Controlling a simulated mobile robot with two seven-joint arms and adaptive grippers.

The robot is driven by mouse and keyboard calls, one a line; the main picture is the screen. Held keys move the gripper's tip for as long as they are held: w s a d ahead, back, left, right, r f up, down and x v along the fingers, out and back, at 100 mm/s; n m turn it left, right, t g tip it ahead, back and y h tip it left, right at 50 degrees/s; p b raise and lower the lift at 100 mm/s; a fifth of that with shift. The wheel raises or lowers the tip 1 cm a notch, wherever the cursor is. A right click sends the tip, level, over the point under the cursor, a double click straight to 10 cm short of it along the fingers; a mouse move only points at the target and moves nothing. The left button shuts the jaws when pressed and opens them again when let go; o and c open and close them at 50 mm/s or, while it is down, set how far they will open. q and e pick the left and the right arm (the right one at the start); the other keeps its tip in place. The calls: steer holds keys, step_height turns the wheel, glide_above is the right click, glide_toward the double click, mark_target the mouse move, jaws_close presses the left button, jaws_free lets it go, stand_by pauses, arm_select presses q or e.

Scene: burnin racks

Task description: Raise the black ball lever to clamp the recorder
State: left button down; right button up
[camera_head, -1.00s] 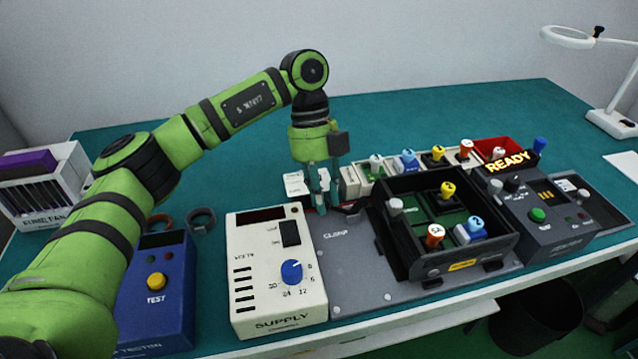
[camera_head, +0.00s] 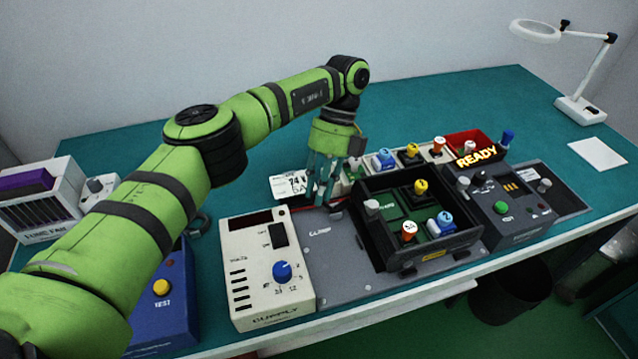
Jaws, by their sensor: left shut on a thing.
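My left gripper (camera_head: 321,198) points down at the back edge of the grey plate (camera_head: 345,268) marked CLAMP. Its fingers are shut on the black ball lever, which is mostly hidden by them, so its angle cannot be read. A black open-topped box (camera_head: 375,222) sits on the plate right of the gripper, with several coloured knobs inside. Which part is the recorder I cannot tell for sure. My right gripper is not in view.
The white SUPPLY unit (camera_head: 262,300) stands left of the plate and the blue tester (camera_head: 160,320) further left. The READY console (camera_head: 520,232) is on the right. A white card (camera_head: 288,186) and a row of knobbed modules (camera_head: 384,160) lie behind.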

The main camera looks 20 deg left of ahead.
arm_select(q)
steer(key=shift+s+a+f, duration=0.1)
steer(key=shift+s+f, duration=0.05)
steer(key=shift+f, duration=0.1)
steer(key=c, duration=1)
jaws_free()
steer(key=shift+r, duration=0.15)
steer(key=shift+r, duration=0.55)
step_height(320, 180, up, 9)
steer(key=shift+f, duration=0.1)
